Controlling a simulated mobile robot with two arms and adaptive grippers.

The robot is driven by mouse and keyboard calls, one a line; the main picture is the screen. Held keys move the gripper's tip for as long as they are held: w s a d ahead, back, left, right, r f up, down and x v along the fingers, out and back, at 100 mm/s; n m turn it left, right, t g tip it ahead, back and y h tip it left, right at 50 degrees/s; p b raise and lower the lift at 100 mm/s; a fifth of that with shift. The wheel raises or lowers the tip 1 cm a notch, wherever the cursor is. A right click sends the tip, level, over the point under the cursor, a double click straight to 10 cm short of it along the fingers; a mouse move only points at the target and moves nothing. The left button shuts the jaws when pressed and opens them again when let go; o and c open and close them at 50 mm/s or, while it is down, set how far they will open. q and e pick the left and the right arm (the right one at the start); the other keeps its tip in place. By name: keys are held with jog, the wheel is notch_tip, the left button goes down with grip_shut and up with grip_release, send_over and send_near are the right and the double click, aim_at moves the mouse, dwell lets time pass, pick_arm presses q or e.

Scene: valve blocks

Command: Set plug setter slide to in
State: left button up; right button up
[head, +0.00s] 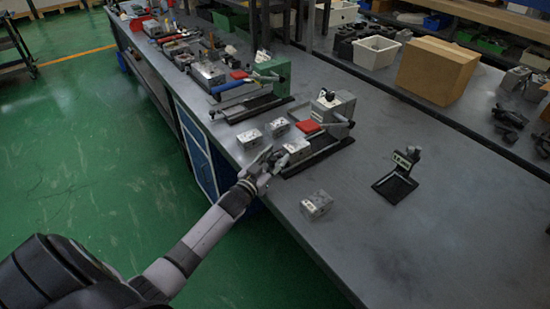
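The device that looks like the plug setter (338,107) stands on the grey bench, with a grey housing, a dark lever at its right and a red pad (308,126) in front. Its dark base (322,152) runs toward the bench's near edge. A metal valve block (297,149) sits at the near end of that base; the slide cannot be told clearly from the parts there. My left gripper (272,163) is at the bench's near edge, just left of this block. Whether it touches the block or slide, and its finger gap, are too small to tell. My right gripper is out of view.
Loose metal blocks lie left of the device (250,138) and nearer the front (316,204). A similar green device (270,75) stands farther back. A small black stand (396,180) is at right. A cardboard box (437,70) is behind. The front right bench is clear.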

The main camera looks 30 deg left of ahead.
pick_arm(q)
jog(key=shift+s, duration=0.1)
jog(key=s, duration=1.2)
jog(key=shift+w, duration=0.1)
